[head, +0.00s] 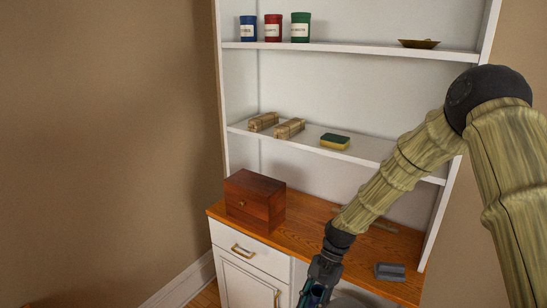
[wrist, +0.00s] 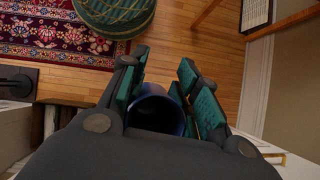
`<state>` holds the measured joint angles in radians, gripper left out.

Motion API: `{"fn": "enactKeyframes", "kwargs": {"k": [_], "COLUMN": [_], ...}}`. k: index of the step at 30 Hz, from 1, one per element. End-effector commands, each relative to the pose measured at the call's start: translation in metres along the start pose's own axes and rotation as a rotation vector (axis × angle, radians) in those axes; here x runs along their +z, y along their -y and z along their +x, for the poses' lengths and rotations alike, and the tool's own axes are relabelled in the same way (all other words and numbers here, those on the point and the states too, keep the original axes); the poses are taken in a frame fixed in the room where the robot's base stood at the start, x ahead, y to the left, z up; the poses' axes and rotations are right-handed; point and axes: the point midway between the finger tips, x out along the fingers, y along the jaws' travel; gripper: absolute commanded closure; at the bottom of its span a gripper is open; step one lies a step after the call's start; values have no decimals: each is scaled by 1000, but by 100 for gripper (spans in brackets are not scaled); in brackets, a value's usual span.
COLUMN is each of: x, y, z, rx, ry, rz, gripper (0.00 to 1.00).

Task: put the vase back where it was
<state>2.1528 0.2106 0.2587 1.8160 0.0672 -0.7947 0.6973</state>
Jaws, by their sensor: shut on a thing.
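My gripper (wrist: 163,66) is shut on a blue, round, hollow thing, which I take to be the vase (wrist: 150,104). In the wrist view its dark opening faces the camera, between the teal finger pads. In the head view my gripper (head: 316,290) is at the bottom edge, in front of the cabinet. The vase is mostly hidden or cut off there, so its full shape and base cannot be told. The white cabinet has a wooden counter (head: 304,226), a middle shelf (head: 371,158) and an upper shelf (head: 350,49).
A wooden box (head: 256,200) stands on the counter's left; a grey object (head: 390,271) lies at its right front. Two tan bundles (head: 263,121) and a sponge (head: 335,141) lie on the middle shelf. Three tins (head: 273,28) and a brass dish (head: 418,43) stand above.

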Motion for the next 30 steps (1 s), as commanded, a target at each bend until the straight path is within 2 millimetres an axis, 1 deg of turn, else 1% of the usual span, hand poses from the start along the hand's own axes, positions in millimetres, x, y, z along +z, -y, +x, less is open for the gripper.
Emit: {"fn": "enactKeyframes", "kwargs": {"k": [1, 3, 6, 9, 12, 18, 30], "x": [-3, -8, -17, -26, -34, -42, -42], "y": [-8, -20, -37, -52, -63, -73, -73], "z": [8, 16, 23, 26, 25, 23, 23], "rx": [49, 117, 205, 278, 331, 380, 387], "ry": [1, 2, 0, 0, -1, -1, -6], "rz": [-72, -178, -318, -432, -517, -595, -600], "gripper": [100, 100, 100, 100, 100, 100, 100]}}
